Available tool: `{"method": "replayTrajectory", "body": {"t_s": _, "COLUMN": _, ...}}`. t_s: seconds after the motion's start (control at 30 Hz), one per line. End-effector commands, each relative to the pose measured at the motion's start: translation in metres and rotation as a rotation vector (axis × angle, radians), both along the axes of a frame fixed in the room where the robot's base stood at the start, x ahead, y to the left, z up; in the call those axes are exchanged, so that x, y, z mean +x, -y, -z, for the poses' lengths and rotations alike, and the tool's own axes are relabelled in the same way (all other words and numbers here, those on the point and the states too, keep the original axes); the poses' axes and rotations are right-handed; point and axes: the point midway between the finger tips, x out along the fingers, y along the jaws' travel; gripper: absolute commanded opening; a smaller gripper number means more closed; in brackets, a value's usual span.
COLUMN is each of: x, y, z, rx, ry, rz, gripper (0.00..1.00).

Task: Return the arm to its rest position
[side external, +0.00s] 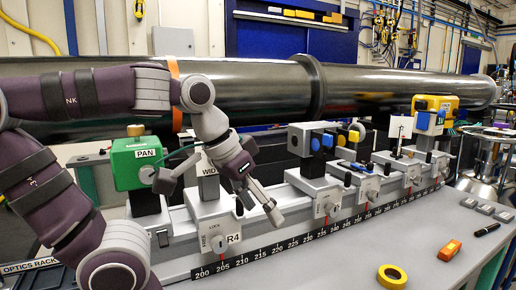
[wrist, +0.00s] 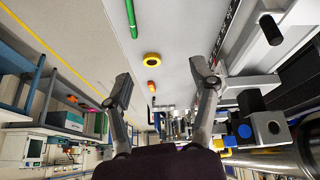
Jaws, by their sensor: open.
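My gripper (wrist: 161,85) is open in the wrist view. Its two fingers stand wide apart with nothing between them. In the side external view my gripper (side external: 258,200) hangs in front of the optics rail, near the carriage marked R4 (side external: 213,233). It partly covers the label behind it, and I cannot tell whether it touches anything. My arm reaches in from the left, bent, and is away from the bare table.
The rail (side external: 300,243) carries a green PAN box (side external: 138,163) and several mounts. A large dark pipe (side external: 400,84) runs behind. Yellow tape (side external: 392,276), an orange device (side external: 449,250) and a black marker (side external: 487,229) lie on the table, otherwise largely clear in front.

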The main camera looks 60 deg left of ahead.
Motion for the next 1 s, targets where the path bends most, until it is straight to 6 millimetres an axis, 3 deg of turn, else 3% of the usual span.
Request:
{"method": "replayTrajectory", "body": {"t_s": 0.1, "x": -0.017, "y": 0.021, "z": 0.019, "rx": 0.056, "ry": 0.008, "rz": 0.129, "gripper": 0.6}}
{"method": "replayTrajectory", "body": {"t_s": 0.2, "x": -0.022, "y": 0.027, "z": 0.026, "rx": 0.074, "ry": 0.007, "rz": 0.168, "gripper": 0.6}}
{"method": "replayTrajectory", "body": {"t_s": 1.0, "x": -0.022, "y": 0.027, "z": 0.027, "rx": 0.072, "ry": 0.004, "rz": 0.168, "gripper": 0.6}}
